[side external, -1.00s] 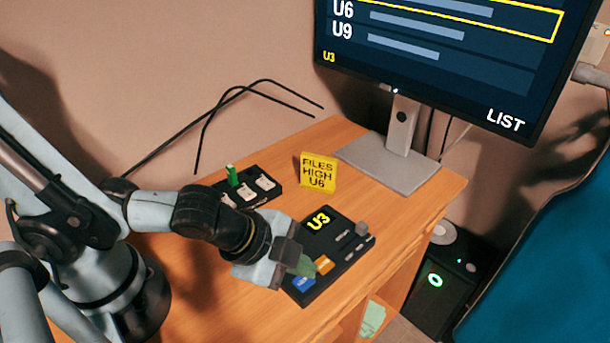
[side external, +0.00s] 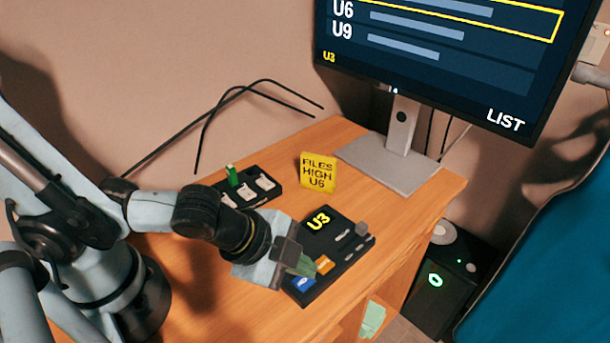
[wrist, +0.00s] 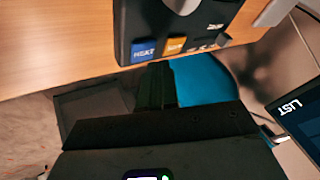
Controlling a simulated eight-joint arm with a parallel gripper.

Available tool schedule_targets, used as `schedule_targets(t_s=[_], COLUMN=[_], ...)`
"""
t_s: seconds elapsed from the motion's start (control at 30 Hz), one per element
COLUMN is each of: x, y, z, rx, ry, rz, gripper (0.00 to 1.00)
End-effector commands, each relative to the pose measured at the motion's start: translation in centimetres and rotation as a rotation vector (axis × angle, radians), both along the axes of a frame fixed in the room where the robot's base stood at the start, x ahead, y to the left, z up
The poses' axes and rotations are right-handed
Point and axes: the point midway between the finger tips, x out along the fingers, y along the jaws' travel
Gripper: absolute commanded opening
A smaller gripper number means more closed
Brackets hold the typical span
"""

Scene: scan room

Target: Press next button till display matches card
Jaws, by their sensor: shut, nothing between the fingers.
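The black control box (side external: 347,225) lies on the desk, and its small display (side external: 319,221) reads U3 in yellow. The blue button (side external: 304,284) sits at its near edge beside an orange button (side external: 324,265). In the wrist view the blue button (wrist: 144,50) is marked NEXT, and the orange one (wrist: 174,45) is next to it. The yellow card (side external: 317,172) stands behind the box and reads FILES HIGH U6. My gripper (side external: 308,266) is shut and empty, its tips close above the buttons; contact cannot be told. It also shows in the wrist view (wrist: 157,68).
A monitor (side external: 440,75) shows rows U6 and U9, a yellow outline, a small U3 and LIST. A black tray (side external: 262,199) with white pieces and a green piece lies behind my gripper. Black rods (side external: 222,103) rise behind it. The desk's right edge is close to the box.

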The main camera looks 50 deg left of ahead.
Motion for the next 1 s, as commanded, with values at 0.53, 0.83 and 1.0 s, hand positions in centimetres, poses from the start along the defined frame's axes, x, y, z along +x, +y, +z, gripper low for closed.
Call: schedule_targets(t_s=[0.53, 0.83, 1.0], x=[0.00, 0.04, 0.01], y=[0.00, -0.02, 0.00], z=[0.00, -0.66, -0.85], rx=[0.000, 0.000, 0.000], ry=[0.000, 0.000, 0.000], rz=[0.000, 0.000, 0.000], gripper=[0.00, 0.00, 0.00])
